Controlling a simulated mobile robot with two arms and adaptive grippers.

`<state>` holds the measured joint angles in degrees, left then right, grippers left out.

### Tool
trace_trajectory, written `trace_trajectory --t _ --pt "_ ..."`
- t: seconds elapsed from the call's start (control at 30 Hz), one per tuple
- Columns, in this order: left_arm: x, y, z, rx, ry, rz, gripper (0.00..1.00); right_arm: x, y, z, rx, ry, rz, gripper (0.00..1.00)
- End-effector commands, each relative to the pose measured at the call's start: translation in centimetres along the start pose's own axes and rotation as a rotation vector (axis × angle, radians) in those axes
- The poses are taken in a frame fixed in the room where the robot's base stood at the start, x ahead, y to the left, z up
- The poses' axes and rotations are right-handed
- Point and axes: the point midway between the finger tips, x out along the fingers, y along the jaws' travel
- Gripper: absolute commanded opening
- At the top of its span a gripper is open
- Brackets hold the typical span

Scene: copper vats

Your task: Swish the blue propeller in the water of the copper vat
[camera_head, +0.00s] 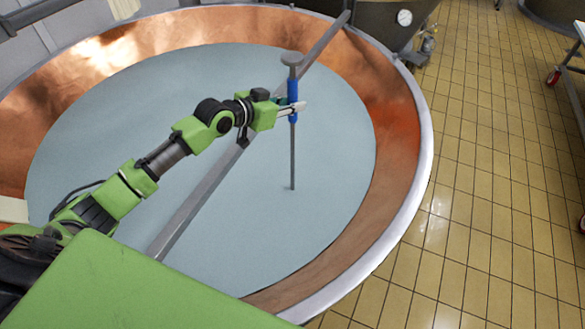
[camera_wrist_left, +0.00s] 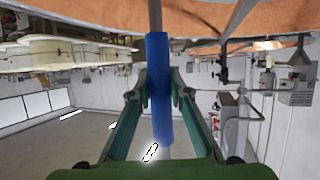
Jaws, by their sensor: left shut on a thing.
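The large copper vat (camera_head: 410,170) holds pale grey-blue liquid (camera_head: 230,230). The propeller is an upright thin metal rod (camera_head: 293,158) with a blue grip (camera_head: 293,88) and a grey round cap (camera_head: 292,58) on top. My left gripper (camera_head: 292,106) reaches over the vat from the left and is shut on the blue grip. In the left wrist view the blue grip (camera_wrist_left: 159,75) stands between the two fingers (camera_wrist_left: 160,95). The rod's lower end meets the liquid surface, and whatever is below is hidden. My right gripper is not in view.
A metal bar (camera_head: 190,210) spans the vat diagonally, passing behind my left gripper. The vat's pale rim curves round on the right. Tan tiled floor (camera_head: 490,180) is open at the right. A gauge (camera_head: 404,17) sits on another vessel at the back.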

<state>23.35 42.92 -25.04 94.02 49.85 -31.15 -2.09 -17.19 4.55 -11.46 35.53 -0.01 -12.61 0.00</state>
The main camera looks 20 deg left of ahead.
Motion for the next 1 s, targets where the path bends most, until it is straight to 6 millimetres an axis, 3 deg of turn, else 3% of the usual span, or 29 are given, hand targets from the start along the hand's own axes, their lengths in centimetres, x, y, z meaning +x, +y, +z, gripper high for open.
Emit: trace_trajectory --t 1.0 --pt "-6.8 -0.1 -16.3 0.001 0.009 -0.001 0.00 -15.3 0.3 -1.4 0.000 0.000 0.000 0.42"
